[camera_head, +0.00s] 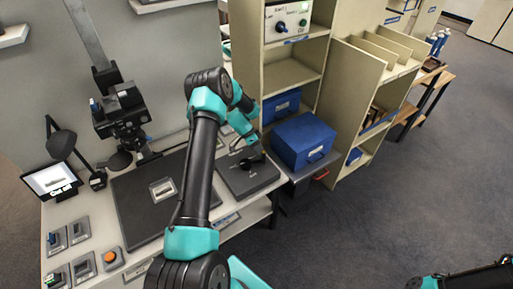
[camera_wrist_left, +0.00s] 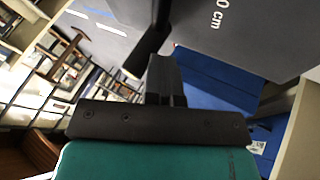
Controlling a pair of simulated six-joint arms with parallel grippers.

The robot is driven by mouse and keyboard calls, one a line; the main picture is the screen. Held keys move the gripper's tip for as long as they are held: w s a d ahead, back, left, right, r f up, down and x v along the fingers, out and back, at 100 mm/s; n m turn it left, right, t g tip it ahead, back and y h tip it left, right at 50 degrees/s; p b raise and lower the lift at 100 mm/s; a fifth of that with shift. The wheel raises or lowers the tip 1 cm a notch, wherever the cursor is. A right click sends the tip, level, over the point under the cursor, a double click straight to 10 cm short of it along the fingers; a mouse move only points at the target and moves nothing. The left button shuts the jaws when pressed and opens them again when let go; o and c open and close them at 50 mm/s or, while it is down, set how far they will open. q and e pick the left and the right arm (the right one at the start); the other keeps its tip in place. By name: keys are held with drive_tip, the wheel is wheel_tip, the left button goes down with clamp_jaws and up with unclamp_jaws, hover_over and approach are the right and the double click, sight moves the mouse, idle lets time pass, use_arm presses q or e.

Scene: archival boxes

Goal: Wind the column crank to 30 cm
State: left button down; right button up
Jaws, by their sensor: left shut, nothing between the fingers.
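A dark crank (camera_head: 252,161) stands on a grey panel (camera_head: 238,183) at the right end of the bench. In the left wrist view a dark bar (camera_wrist_left: 150,45), which looks like the crank's handle, stands just beyond the fingers. The panel face (camera_wrist_left: 225,30) there carries lettering ending in "0 cm"; the full number is not readable. My left gripper (camera_wrist_left: 163,75) is shut and empty, close to the bar; whether they touch is unclear. In the head view my left gripper (camera_head: 250,138) is small, by the crank. My right gripper is out of frame; only its arm shows.
A camera on a column (camera_head: 120,110) stands at the back left above a dark baseboard (camera_head: 145,215). A blue box (camera_head: 303,140) stands right of the crank panel, before beige shelves (camera_head: 345,100). Floor at right is clear.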

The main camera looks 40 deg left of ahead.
use_arm(q)
drive_tip(key=shift+s+d+m+g, duration=0.25)
drive_tip(key=shift+d+m+g, duration=0.6)
drive_tip(key=shift+m, duration=0.35)
drive_tip(key=shift+w+a, duration=0.25)
drive_tip(key=shift+a, duration=0.15)
drive_tip(key=w+a, duration=0.1)
drive_tip(key=w+a+r, duration=0.1)
drive_tip(key=a, duration=0.1)
drive_tip(key=shift+a, duration=0.1)
drive_tip(key=v, duration=0.8)
drive_tip(key=shift+a+r, duration=0.25)
drive_tip(key=shift+s, duration=0.15)
